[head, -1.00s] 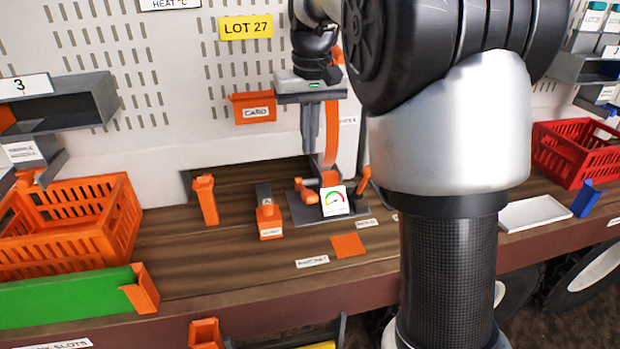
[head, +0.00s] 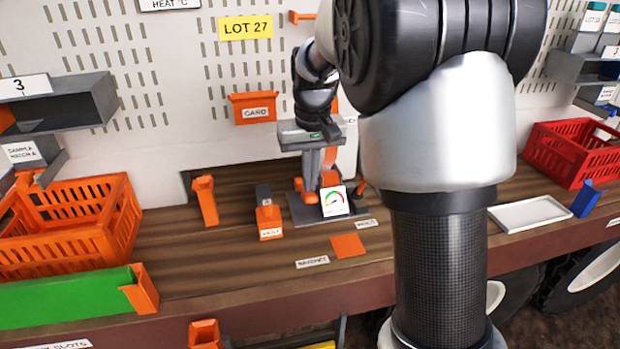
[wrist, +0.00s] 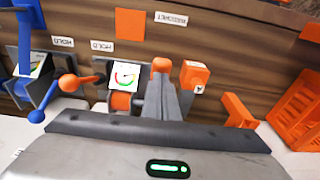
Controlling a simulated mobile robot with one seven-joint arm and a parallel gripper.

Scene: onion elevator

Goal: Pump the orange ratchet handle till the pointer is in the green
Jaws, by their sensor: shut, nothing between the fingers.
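The ratchet unit stands on a dark base plate (head: 350,218) on the wooden bench, with a white gauge card (head: 334,201) at its front. The gauge also shows in the wrist view (wrist: 125,74); its arc is coloured, but the pointer is too small to read surely. A tall orange strip (head: 329,158), apparently the handle, rises from the unit and is partly hidden by my gripper. A short orange knob (head: 305,190) sits at its left. My gripper (head: 311,187) is shut and empty, pointing down over the unit beside these parts. I cannot tell whether it touches them.
An orange-and-grey device (head: 268,216) stands just left of the unit, and an orange holder (head: 205,198) further left. A ball-ended orange lever (wrist: 70,83) is close by in the wrist view. An orange square (head: 347,246) lies on the clear bench front.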

